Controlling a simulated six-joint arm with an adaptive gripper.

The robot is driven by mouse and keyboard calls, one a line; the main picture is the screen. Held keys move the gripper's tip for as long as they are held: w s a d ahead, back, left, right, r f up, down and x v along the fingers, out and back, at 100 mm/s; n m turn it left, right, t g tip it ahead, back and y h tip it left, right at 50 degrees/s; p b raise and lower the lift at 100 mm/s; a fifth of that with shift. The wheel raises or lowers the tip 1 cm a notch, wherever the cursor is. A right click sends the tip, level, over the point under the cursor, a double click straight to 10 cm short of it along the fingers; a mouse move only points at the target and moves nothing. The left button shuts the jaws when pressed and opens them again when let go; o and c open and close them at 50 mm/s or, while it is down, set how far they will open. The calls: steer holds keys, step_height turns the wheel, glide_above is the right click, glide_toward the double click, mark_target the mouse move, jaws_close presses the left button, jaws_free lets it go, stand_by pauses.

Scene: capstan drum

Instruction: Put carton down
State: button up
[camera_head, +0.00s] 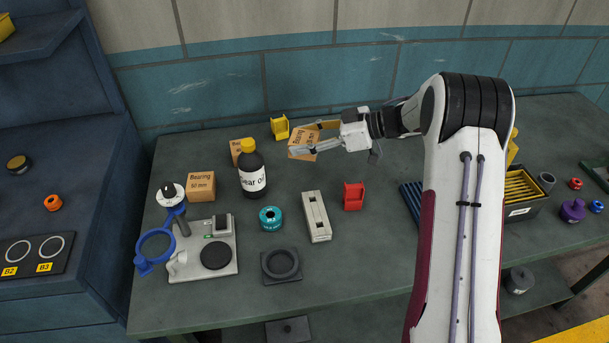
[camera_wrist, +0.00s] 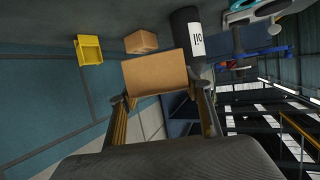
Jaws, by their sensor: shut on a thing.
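My gripper (camera_head: 318,136) is shut on a brown carton (camera_head: 302,146) with "Bearing" printed on it, near the back of the bench. In the wrist view the carton (camera_wrist: 156,74) sits between the two fingers (camera_wrist: 163,101). The carton looks slightly tilted in the head view. I cannot tell for sure whether its underside touches the bench. A second carton (camera_head: 201,186) marked "Bearing 60 mm" stands left of the oil bottle. A third carton (camera_head: 236,150) is partly hidden behind the bottle; a carton (camera_wrist: 141,41) also shows beyond the held one in the wrist view.
A yellow holder (camera_head: 280,127) is close behind the held carton. A red holder (camera_head: 354,196), a grey block (camera_head: 316,216) and a teal spool (camera_head: 270,217) stand nearer the front. Bare bench lies between carton and red holder.

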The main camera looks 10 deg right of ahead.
steer(key=shift+f, duration=3.05)
steer(key=shift+f, duration=1.85)
steer(key=shift+f, duration=0.15)
steer(key=o, duration=1.2)
steer(key=shift+c, duration=0.2)
steer(key=shift+d+r, duration=0.1)
steer(key=shift+r, duration=0.1)
steer(key=v, duration=1.2)
